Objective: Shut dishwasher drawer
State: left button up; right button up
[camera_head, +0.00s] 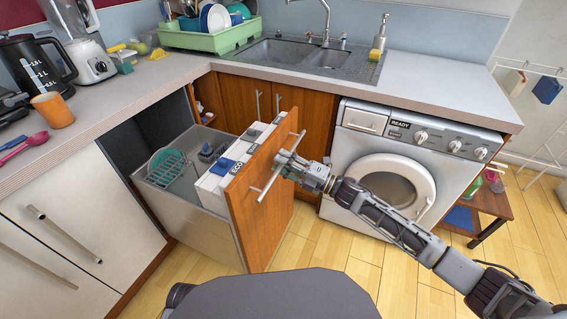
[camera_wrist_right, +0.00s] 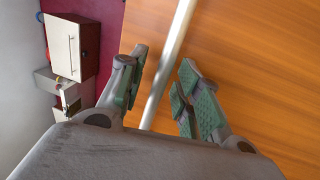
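The dishwasher drawer (camera_head: 198,213) is pulled out from under the counter in the head view. Its wooden front (camera_head: 268,222) has a slanting metal bar handle (camera_head: 267,186). A teal plate (camera_head: 166,164) and a small dark rack item sit inside it. My right gripper (camera_head: 288,163) is at the handle, in front of the wooden front. In the right wrist view the bar (camera_wrist_right: 172,55) runs between my two parted fingers, with gaps on both sides. The fingers are open and not closed on the bar. My left gripper is not in view.
A washing machine (camera_head: 345,148) stands right of the drawer. The counter (camera_head: 430,85) holds a sink (camera_head: 282,50), a green dish rack (camera_head: 200,40), a black kettle (camera_head: 38,68) and an orange cup (camera_head: 52,110). The wooden floor (camera_head: 330,245) in front is largely clear.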

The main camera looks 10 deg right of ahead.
grip_shut()
jog(key=shift+a, duration=0.15)
dwell(0.4)
